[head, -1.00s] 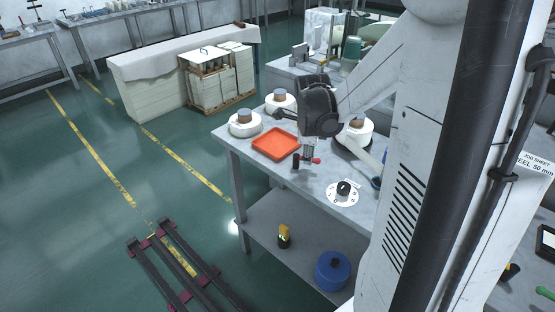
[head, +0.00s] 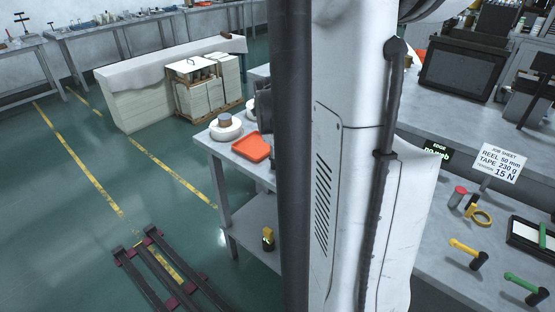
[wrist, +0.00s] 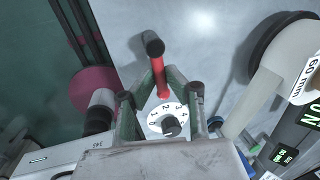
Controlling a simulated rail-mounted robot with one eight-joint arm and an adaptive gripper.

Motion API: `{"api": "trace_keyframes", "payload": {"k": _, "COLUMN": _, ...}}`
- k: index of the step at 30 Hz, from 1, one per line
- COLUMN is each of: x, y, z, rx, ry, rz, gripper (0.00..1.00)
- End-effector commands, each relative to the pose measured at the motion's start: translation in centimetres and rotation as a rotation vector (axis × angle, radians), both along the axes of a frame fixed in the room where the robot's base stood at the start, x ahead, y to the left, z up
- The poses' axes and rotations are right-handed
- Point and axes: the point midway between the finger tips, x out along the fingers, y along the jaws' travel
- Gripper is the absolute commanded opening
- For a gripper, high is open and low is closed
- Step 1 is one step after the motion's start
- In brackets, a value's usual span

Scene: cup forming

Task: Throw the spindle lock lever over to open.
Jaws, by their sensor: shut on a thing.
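My gripper (wrist: 162,92) shows in the wrist view, its two green-edged fingers shut on a red bar (wrist: 158,74) with a black cylindrical end (wrist: 153,46). The bar sticks out past the fingertips over the grey tabletop. I cannot tell whether this bar is the spindle lock lever, and no other lever is clearly identifiable. A white numbered dial with a black knob (wrist: 170,126) shows below the bar, between the fingers. In the head view, my own column hides the gripper and most of that table.
An orange tray (head: 251,147) and a white reel (head: 225,129) stand on the table left of my column. Yellow (head: 468,253) and green (head: 526,284) black-ended tools lie on the right bench, near a job sheet (head: 499,162). A white part marked 60 mm (wrist: 283,75) is at right in the wrist view.

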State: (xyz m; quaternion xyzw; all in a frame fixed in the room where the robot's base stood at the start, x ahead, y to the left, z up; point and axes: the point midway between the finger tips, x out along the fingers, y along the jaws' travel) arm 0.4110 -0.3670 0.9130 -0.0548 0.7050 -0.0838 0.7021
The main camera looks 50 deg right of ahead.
Motion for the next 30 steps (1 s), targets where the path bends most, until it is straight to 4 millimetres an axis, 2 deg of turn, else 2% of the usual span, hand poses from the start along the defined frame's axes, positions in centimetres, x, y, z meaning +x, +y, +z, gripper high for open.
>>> {"api": "trace_keyframes", "payload": {"k": 8, "x": 0.0, "y": 0.0, "z": 0.0, "rx": 0.0, "ry": 0.0, "rz": -0.002, "gripper": 0.0}}
{"api": "trace_keyframes", "payload": {"k": 9, "x": 0.0, "y": 0.0, "z": 0.0, "rx": 0.0, "ry": 0.0, "rz": -0.001, "gripper": 0.16}}
{"api": "trace_keyframes", "payload": {"k": 12, "x": 0.0, "y": 0.0, "z": 0.0, "rx": 0.0, "ry": 0.0, "rz": -0.001, "gripper": 0.3}}
{"api": "trace_keyframes", "payload": {"k": 23, "x": 0.0, "y": 0.1, "z": 0.4, "rx": 0.0, "ry": 0.0, "rz": 0.0, "gripper": 0.31}}
{"api": "trace_keyframes", "payload": {"k": 26, "x": 0.0, "y": 0.3, "z": 1.3, "rx": 0.0, "ry": 0.0, "rz": 0.001, "gripper": 0.31}}
{"api": "trace_keyframes", "payload": {"k": 30, "x": 0.0, "y": 0.8, "z": 3.5, "rx": 0.0, "ry": 0.0, "rz": 0.002, "gripper": 0.31}}
